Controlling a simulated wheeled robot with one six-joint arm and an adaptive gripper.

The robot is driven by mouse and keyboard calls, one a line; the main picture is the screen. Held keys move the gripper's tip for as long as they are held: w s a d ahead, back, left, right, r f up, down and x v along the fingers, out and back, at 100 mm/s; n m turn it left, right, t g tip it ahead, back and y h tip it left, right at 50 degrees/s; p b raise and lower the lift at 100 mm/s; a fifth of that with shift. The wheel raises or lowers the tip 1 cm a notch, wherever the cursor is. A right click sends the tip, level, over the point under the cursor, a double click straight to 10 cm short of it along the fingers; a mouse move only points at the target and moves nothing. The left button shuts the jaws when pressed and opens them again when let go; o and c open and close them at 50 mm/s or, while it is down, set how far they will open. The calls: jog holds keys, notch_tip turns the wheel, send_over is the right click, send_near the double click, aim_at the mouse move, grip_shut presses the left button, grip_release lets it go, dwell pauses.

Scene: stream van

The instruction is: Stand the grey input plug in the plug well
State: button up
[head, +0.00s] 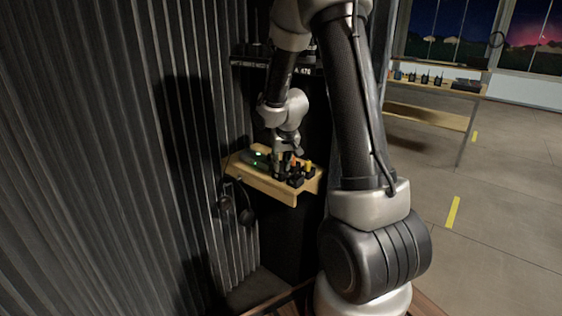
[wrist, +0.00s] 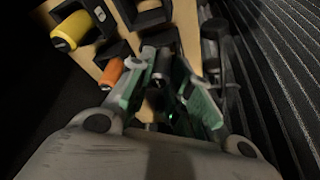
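In the wrist view my gripper (wrist: 168,72) has its green-padded fingers close on both sides of a dark grey cylinder (wrist: 163,64), which looks like the grey input plug. It appears gripped, with its lower part hidden between the fingers. In the head view my gripper (head: 286,152) is low over the wooden shelf, and the plug is too small to make out. A yellow plug (wrist: 72,31) and an orange plug (wrist: 110,73) stand in black holders to the left. A black square holder (wrist: 155,18) lies just beyond the fingertips; I cannot tell which holder is the plug well.
The wooden shelf (head: 262,186) is small and crowded with black holders. A device with green lights (head: 257,158) sits at its left. Headphones (head: 237,205) hang below, beside the corrugated wall (head: 120,150). A far table (head: 440,85) stands across open floor.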

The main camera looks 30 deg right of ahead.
jog(key=o, duration=0.3)
jog(key=shift+o, duration=0.2)
jog(key=shift+r, duration=0.1)
jog(key=shift+r, duration=0.2)
jog(key=v, duration=1.2)
jog(key=s+a+r+n, duration=0.1)
jog(key=s+a+r, duration=0.2)
jog(key=s, duration=1)
jog(key=s+a+r+n+y, duration=0.1)
jog(key=s+a+r, duration=0.2)
jog(key=s, duration=1)
notch_tip(320, 180, up, 2)
jog(key=shift+s+r+n, duration=0.15)
jog(key=shift+n, duration=0.25)
jog(key=shift+a, duration=0.1)
